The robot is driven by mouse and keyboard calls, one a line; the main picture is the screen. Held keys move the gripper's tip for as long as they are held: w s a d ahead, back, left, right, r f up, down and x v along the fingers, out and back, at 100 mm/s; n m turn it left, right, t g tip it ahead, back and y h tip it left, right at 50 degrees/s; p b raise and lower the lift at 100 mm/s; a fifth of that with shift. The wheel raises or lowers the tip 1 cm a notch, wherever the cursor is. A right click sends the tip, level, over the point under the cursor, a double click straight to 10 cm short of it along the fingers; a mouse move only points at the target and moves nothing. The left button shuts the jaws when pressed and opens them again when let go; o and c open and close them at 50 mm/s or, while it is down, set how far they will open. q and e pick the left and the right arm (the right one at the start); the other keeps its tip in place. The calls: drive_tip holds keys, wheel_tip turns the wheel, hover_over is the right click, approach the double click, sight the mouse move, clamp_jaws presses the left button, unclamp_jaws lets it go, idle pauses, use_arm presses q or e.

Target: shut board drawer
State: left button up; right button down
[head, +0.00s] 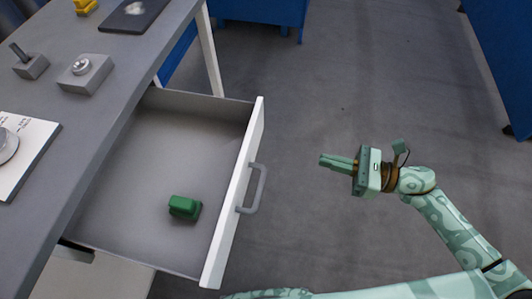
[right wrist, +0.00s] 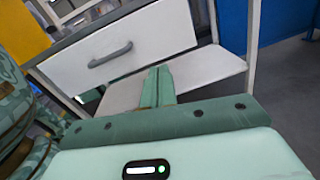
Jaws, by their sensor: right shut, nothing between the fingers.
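The board drawer (head: 150,190) stands pulled out from under the grey table in the head view. Its white front (head: 236,195) carries a grey bar handle (head: 252,189). A small green object (head: 184,207) lies inside on the drawer floor. In the right wrist view the white drawer front (right wrist: 150,50) and its handle (right wrist: 110,54) show ahead of my fingers. My right gripper (head: 323,160) is shut and empty, to the right of the drawer front and apart from it; its closed fingers also show in the right wrist view (right wrist: 158,72). My left gripper is not in view.
The grey tabletop (head: 105,95) bears a joystick box (head: 30,65), a box with a round knob (head: 86,72), a dark board (head: 132,14) and a white plate (head: 30,145). Blue furniture stands at the back (head: 262,10) and right (head: 505,50). The floor between drawer and gripper is clear.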

drive_tip(key=n+g, duration=0.1)
drive_tip(key=n, duration=0.1)
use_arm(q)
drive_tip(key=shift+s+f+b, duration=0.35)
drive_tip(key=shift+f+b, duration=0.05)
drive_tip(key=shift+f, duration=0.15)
use_arm(e)
approach(254, 150)
drive_tip(key=shift+n+y, duration=0.3)
drive_tip(key=x, duration=0.6)
drive_tip(key=shift+a+r, duration=0.1)
drive_tip(key=shift+a, duration=0.3)
